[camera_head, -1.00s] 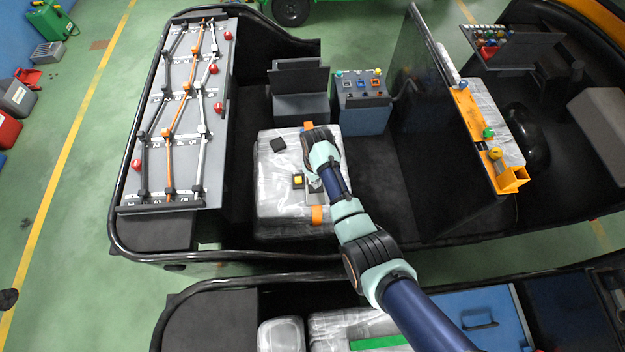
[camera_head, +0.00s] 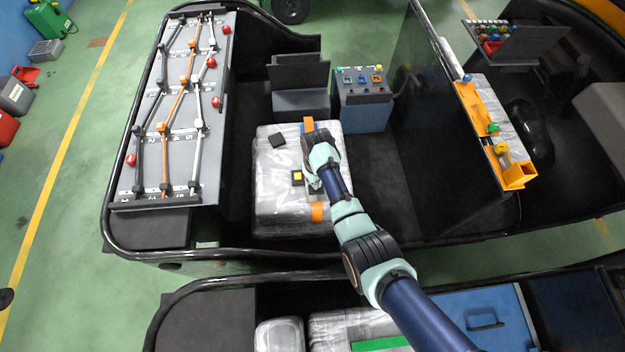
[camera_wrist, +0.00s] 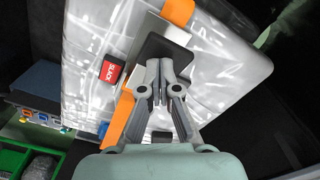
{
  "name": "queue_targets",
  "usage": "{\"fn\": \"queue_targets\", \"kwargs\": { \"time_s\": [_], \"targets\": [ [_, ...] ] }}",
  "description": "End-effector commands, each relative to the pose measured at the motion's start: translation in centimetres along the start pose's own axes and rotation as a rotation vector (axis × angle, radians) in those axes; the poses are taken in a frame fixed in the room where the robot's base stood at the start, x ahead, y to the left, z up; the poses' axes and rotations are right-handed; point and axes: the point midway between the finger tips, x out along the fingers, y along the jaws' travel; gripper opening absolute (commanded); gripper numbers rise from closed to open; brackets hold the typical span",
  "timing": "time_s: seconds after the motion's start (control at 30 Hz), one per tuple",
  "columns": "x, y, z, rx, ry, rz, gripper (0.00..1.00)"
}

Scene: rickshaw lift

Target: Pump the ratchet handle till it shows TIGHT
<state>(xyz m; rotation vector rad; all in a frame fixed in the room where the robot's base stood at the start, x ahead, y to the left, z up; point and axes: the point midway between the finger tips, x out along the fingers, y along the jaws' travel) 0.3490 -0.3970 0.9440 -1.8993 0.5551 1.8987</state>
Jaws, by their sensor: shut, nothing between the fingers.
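The wrapped silver load (camera_head: 270,205) has an orange strap (camera_head: 317,211) over it; the strap also shows in the wrist view (camera_wrist: 117,119). A red tag (camera_wrist: 111,69) reading SLACK sits beside the strap in the wrist view. In the head view a small yellow and black block (camera_head: 297,178) lies there. A dark plate that looks like the ratchet handle (camera_wrist: 160,46) lies over a silver metal part (camera_wrist: 170,30) on the strap line. My gripper (camera_wrist: 163,90) is shut and empty, its tips at the plate's near edge. Whether they touch is unclear. My arm hides most of the ratchet in the head view.
A tall dark panel (camera_head: 425,110) rises on the right. A separate black pad (camera_head: 278,140) lies on the load.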

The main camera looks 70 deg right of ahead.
Motion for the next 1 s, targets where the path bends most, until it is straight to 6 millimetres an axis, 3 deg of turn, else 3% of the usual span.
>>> {"fn": "queue_targets", "kwargs": {
  "time_s": [0.47,1.0],
  "targets": [
    [1.5,0.0,0.0,0.000,0.000,0.000,0.00],
    [-4.6,0.0,0.0,0.000,-0.001,0.000,0.00]
  ]
}}
